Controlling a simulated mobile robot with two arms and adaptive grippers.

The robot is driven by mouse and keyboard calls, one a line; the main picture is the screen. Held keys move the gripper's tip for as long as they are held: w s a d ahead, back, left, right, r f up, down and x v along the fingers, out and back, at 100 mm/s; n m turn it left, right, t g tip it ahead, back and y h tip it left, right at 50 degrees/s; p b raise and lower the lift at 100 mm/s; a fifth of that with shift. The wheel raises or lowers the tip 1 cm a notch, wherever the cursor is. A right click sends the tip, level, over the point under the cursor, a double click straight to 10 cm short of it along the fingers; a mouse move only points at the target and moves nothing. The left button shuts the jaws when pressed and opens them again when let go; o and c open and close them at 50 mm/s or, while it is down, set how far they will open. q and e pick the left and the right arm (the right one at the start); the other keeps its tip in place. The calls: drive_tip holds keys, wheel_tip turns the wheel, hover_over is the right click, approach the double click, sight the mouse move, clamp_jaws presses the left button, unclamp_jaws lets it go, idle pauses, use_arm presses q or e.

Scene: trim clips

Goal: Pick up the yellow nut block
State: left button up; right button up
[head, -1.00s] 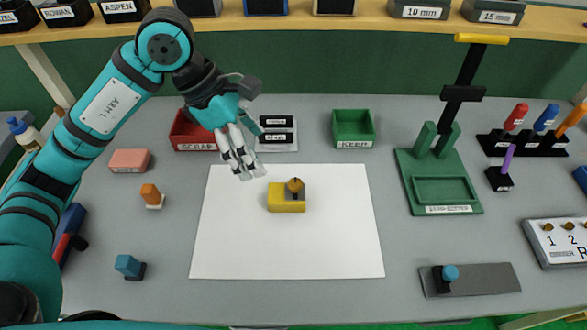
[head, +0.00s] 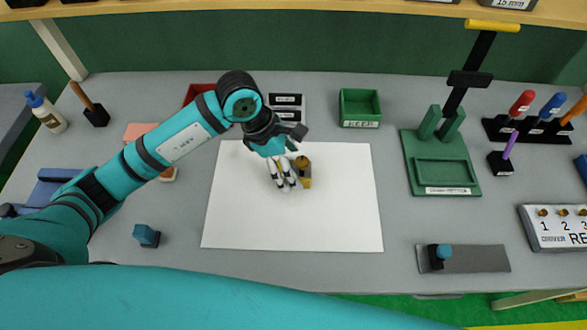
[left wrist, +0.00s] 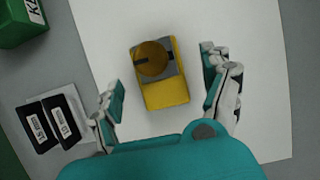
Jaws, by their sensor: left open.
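The yellow nut block (left wrist: 165,95) lies on the white sheet (head: 330,215), with a round brass-coloured knob on a grey part of its top. In the head view the yellow nut block (head: 305,180) is partly hidden behind my left gripper (head: 283,183). In the left wrist view my left gripper (left wrist: 163,92) is open, with one finger on each side of the block. The block sits between and slightly ahead of the fingers, and neither finger visibly touches it. My right gripper is not in view.
A green KEEP bin (head: 360,106) and a red bin (head: 199,93) stand behind the sheet. A green stand with a lever (head: 441,165) is to the right. A blue block (head: 146,235) lies front left. The sheet's front and right are clear.

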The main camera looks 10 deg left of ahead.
sight(295, 168)
use_arm(q)
drive_tip(key=shift+x, duration=1.6)
drive_tip(key=shift+c, duration=0.4)
drive_tip(key=shift+w+r, duration=0.1)
drive_tip(key=c, duration=1.3)
drive_tip(key=shift+r, duration=0.15)
